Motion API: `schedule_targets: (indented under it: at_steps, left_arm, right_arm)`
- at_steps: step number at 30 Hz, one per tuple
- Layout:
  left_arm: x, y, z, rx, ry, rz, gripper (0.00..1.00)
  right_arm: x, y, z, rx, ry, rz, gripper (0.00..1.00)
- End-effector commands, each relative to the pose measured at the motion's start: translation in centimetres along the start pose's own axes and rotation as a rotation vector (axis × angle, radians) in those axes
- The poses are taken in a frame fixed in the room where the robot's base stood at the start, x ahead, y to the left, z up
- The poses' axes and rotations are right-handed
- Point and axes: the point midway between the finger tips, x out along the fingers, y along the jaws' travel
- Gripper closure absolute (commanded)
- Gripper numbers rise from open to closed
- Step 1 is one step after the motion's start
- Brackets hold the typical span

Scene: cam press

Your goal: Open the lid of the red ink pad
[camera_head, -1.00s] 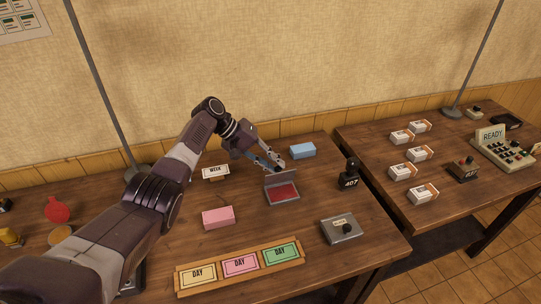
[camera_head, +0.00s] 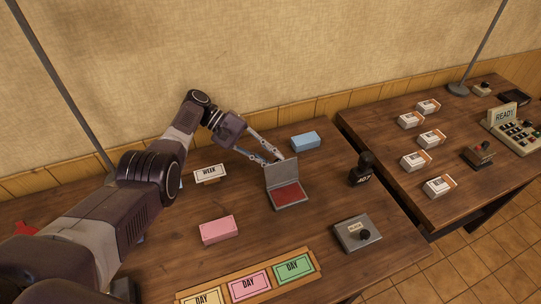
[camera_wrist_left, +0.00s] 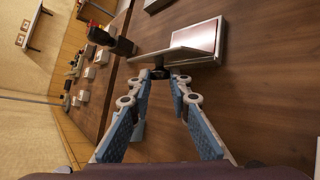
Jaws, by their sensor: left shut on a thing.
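The red ink pad (camera_head: 288,194) sits on the table in a grey case, its red surface uncovered. Its grey lid (camera_head: 282,172) stands raised along the far edge. In the left wrist view the lid (camera_wrist_left: 165,55) is seen nearly edge-on beside the pad (camera_wrist_left: 203,38). My left gripper (camera_head: 277,159) is behind the lid. In the wrist view its fingertips (camera_wrist_left: 160,75) are closed on the lid's small dark knob, which they partly hide. My right gripper is not in view.
A pink box (camera_head: 219,230) and a blue box (camera_head: 305,141) flank the pad. A closed grey pad with a black knob (camera_head: 357,234), a black stamp (camera_head: 362,170), the WEEK sign (camera_head: 210,173) and a card tray (camera_head: 310,277) stand nearby.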

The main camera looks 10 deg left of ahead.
Motion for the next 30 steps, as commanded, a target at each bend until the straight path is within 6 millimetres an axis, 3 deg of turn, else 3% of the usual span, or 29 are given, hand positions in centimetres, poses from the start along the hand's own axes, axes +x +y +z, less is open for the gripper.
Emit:
schedule_targets:
  at_steps: [12,13,17,30]
  left_arm:
    - [0.12,-0.17,-0.03,-0.007,-0.002,0.0,1.0]
    - [0.12,-0.17,-0.03,-0.007,-0.002,0.0,0.81]
    - [0.11,-0.16,-0.01,-0.006,-0.003,0.0,0.67]
    - [-0.23,0.37,0.33,-0.003,-0.004,0.002,0.66]
  right_arm:
    - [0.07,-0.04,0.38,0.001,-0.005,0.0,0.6]
    - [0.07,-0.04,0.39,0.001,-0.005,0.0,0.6]
    - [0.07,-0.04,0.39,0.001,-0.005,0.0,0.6]
    - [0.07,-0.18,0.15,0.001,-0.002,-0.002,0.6]
